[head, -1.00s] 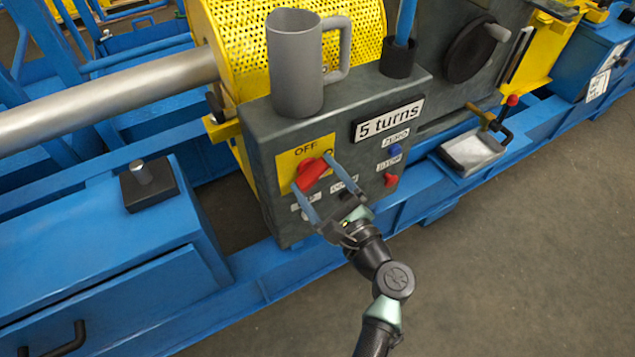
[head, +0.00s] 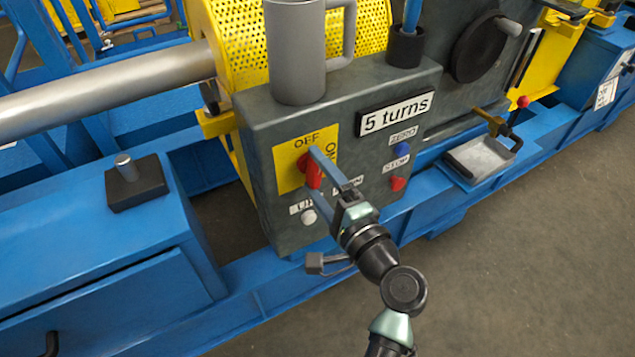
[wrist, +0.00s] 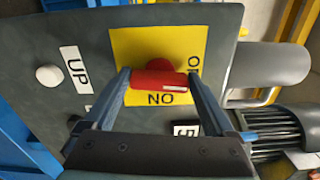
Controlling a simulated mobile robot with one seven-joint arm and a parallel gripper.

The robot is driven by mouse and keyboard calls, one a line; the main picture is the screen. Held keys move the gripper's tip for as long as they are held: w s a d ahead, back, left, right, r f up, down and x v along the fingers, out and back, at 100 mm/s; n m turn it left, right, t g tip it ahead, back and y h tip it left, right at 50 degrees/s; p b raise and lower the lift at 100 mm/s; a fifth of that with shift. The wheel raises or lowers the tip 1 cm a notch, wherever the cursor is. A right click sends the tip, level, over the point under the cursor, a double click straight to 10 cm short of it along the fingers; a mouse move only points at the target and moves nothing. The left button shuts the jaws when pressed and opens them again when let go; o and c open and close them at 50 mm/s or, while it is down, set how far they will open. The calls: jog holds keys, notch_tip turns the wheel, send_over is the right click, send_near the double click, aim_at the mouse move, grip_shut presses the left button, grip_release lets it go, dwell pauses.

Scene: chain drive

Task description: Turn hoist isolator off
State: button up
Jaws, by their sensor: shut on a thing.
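The hoist isolator is a red rotary handle (head: 313,172) on a yellow plate (head: 289,172) on the front of a grey control box (head: 262,207). The plate is marked OFF at the top and ON at the right. My gripper (head: 321,165) is at the handle, with its near finger crossing in front of it. In the wrist view, the two fingers (wrist: 158,85) are shut on the ends of the red handle (wrist: 155,80). The handle lies roughly upright on the plate, with a small white mark toward its OFF-side end. OFF is partly hidden in that view.
A grey mug (head: 297,55) stands on the box. Below and right of the isolator are a white button (head: 308,216), a blue button (head: 402,149) and a red button (head: 398,183). A "5 turns" display (head: 396,111) is above them. Open floor lies at lower right.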

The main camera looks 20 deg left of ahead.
jog(key=shift+f+n+b, duration=0.15)
jog(key=shift+n+b, duration=0.25)
jog(key=shift+n, duration=0.2)
jog(key=o, duration=1.1)
jog(key=shift+c, duration=0.2)
jog(key=p+v, duration=0.2)
jog(key=v, duration=1.1)
